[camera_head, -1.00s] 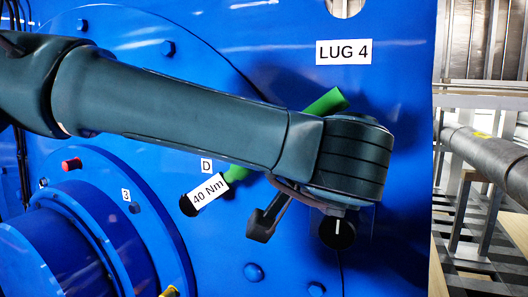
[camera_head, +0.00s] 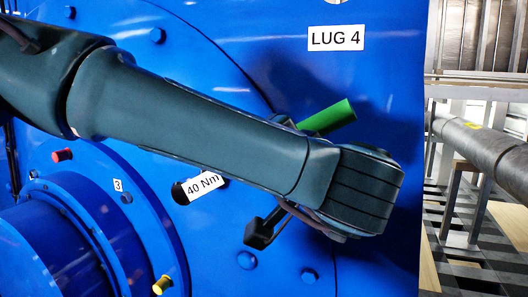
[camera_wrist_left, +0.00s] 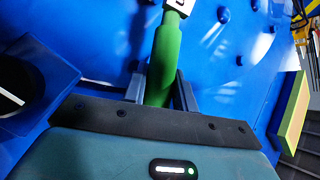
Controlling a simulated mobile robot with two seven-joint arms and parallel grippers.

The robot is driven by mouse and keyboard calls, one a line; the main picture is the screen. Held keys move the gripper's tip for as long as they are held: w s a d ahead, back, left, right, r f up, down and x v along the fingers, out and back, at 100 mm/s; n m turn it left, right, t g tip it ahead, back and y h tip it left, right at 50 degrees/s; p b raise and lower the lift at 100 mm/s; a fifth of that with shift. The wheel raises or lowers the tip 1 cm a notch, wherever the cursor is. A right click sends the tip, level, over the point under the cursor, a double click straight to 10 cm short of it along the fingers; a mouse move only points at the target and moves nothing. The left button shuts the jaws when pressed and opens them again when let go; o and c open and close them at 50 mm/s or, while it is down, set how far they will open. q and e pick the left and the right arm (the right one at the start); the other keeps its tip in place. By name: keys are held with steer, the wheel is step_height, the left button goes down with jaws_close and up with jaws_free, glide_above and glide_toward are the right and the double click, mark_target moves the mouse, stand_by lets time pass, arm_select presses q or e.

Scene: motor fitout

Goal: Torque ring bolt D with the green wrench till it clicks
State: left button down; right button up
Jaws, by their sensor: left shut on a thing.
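The green wrench (camera_head: 328,118) slants in the head view, its handle end up and to the right. Its black head (camera_head: 180,193) and white 40 Nm label (camera_head: 203,184) show below my left arm, against the blue housing. The arm hides the middle of the wrench. My left gripper is shut on the green handle (camera_wrist_left: 165,58) in the left wrist view, one finger on each side (camera_wrist_left: 160,88). Ring bolt D and its letter do not show; whether the wrench head sits on that bolt cannot be seen. My right gripper is not in view.
A blue flanged hub (camera_head: 60,225) with a red plug (camera_head: 62,155), a yellow plug (camera_head: 162,285) and a label 3 stands at left. The LUG 4 label (camera_head: 336,38) is above. A black dial (camera_wrist_left: 18,85) is close to the gripper's left in the wrist view.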

arm_select(q)
steer(key=shift+r, duration=0.25)
steer(key=shift+w+a+r+n+p, duration=0.15)
steer(key=shift+a+r+n+p, duration=0.3)
steer(key=shift+r+p, duration=0.4)
steer(key=shift+w+a+r+n+g+h+p, duration=0.25)
steer(key=shift+a+r+n+g+h+p, duration=0.2)
steer(key=shift+a+r+g+h+p, duration=0.45)
steer(key=shift+w+a+r+n+p, duration=0.35)
steer(key=shift+a+r+p, duration=0.2)
steer(key=shift+p, duration=0.35)
steer(key=shift+a+r+n+g, duration=0.25)
steer(key=shift+a+r+g, duration=0.05)
steer(key=shift+a, duration=0.05)
steer(key=shift+w+a+r+n+g+h+p, duration=0.2)
steer(key=shift+a+r+h, duration=0.15)
steer(key=shift+a, duration=0.15)
steer(key=shift+w+a+r+n+g+h+p, duration=0.1)
steer(key=shift+w+a+r+n+h, duration=0.15)
steer(key=shift+a, duration=0.25)
steer(key=shift+s+d, duration=0.1)
steer(key=shift+d, duration=0.05)
